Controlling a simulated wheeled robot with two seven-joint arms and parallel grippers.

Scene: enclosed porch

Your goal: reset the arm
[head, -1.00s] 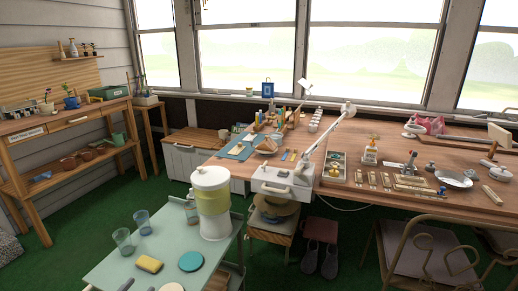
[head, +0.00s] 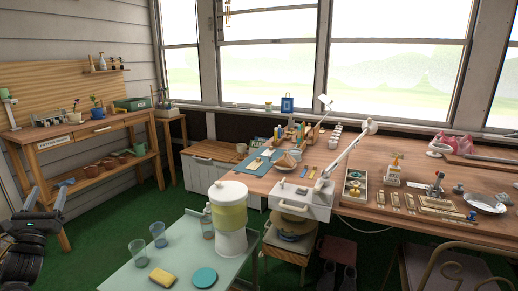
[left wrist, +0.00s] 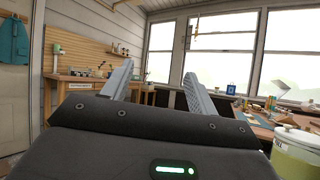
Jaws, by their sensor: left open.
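My left gripper (head: 50,196) is at the lower left of the head view, raised above the floor left of the green cart. Its jaws are apart and nothing is between them. In the left wrist view my left gripper (left wrist: 158,82) points toward the wall and windows, its two grey fingers spread and empty. My right gripper does not show in either view.
A pale green cart (head: 135,278) holds a drink dispenser (head: 230,215), two glasses, a yellow sponge (head: 162,276) and a teal disc. A potting bench (head: 70,132) stands left. A long wooden worktable (head: 345,200) with many small items runs along the windows.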

